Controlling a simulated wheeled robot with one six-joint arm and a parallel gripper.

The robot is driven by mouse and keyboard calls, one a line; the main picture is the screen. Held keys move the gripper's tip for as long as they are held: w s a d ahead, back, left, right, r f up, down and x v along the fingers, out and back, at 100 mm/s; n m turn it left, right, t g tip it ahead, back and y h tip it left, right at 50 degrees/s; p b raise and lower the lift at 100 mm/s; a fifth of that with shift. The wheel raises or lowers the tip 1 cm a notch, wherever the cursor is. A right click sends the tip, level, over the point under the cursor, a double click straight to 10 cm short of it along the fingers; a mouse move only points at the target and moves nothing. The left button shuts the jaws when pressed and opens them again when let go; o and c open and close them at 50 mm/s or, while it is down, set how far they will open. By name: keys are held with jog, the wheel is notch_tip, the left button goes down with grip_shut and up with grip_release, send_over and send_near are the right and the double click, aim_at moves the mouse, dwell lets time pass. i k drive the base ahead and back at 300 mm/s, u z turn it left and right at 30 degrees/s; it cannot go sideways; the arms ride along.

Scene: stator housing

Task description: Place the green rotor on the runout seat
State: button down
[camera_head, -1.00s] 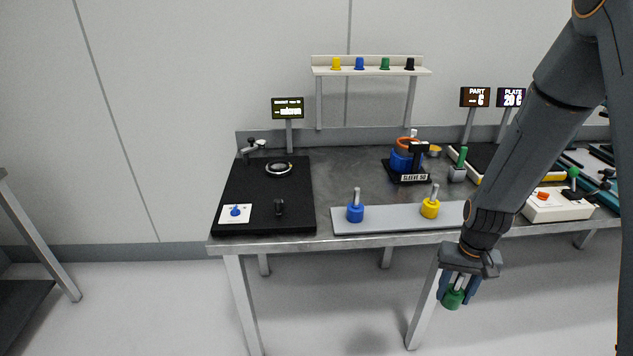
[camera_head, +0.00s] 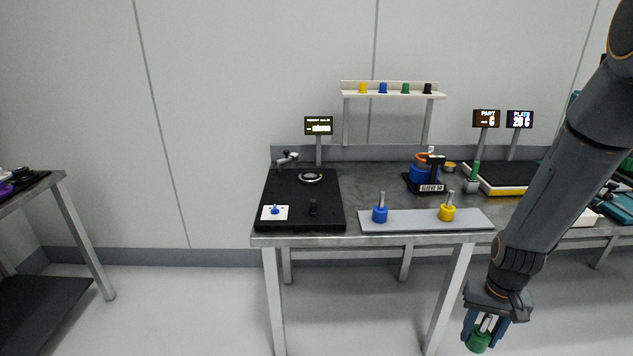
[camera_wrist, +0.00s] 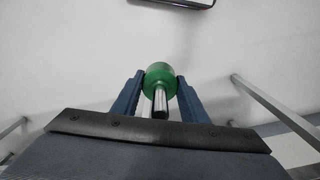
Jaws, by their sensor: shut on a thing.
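The green rotor (camera_head: 478,341) is held in my gripper (camera_head: 484,326), below table height and in front of the bench at the right. In the wrist view the green rotor (camera_wrist: 160,75) sits at the ends of the two blue fingers of my gripper (camera_wrist: 158,88), with its metal shaft pointing back between them. The runout seat appears to be the round ring (camera_head: 311,177) on the black plate (camera_head: 328,211) at the bench's left end. My gripper is well apart from it, to the right and lower.
A grey strip (camera_head: 412,226) at the front edge holds a blue rotor (camera_head: 380,211) and a yellow rotor (camera_head: 447,210). Behind are a sleeve stand (camera_head: 432,187) and a lit display (camera_head: 318,126). Another table (camera_head: 62,178) stands at the left. The floor between the tables is clear.

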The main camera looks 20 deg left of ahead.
aim_at(311, 175)
jog(key=u, duration=0.8)
